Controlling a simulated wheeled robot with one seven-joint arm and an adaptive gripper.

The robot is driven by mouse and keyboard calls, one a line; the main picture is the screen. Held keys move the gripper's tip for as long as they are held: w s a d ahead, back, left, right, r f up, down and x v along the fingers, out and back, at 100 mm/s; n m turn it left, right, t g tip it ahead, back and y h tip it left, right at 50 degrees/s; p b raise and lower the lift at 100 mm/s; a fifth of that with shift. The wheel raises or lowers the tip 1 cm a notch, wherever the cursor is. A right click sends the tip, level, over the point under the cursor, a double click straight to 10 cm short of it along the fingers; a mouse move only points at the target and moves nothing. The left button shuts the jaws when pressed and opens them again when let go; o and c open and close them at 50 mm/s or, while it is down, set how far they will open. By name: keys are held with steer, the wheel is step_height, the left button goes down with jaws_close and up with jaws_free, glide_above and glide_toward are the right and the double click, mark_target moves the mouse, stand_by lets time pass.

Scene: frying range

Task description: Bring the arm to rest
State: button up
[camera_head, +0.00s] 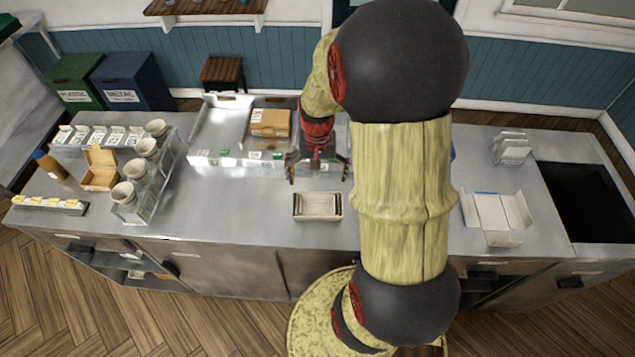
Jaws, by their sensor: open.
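My gripper (318,172) is open and points down over the middle of the steel counter (235,205), near the front wall of a large tray. Its fingers are spread and I see nothing between them. A small pale box (317,206) lies on the counter just in front of the gripper and apart from it in the picture. My arm's thick links rise in front of the camera and hide the counter right of the middle.
The large tray (213,128) holds a brown carton (270,122). At left stand several cups in a clear rack (160,180), an open box (100,168) and a bottle (50,165). At right are an unfolded white carton (495,215), a wire rack (510,148) and a dark recess (590,195).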

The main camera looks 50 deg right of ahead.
stand_by(0.6)
steer(key=s+a+r+n+t+b, duration=0.2)
steer(key=a+n+b, duration=0.1)
steer(key=a+b, duration=0.2)
steer(key=s+a+r+n+t+b, duration=0.1)
steer(key=s+a+r+n+b, duration=0.2)
steer(key=a, duration=0.7)
steer(key=s+a+r+n+t+b, duration=0.2)
steer(key=a+n+b, duration=0.1)
steer(key=a+b, duration=0.4)
steer(key=shift+s+a+r+t+b, duration=0.15)
steer(key=shift+s+a+t+b, duration=0.15)
steer(key=shift+b, duration=0.3)
steer(key=shift+c, duration=0.3)
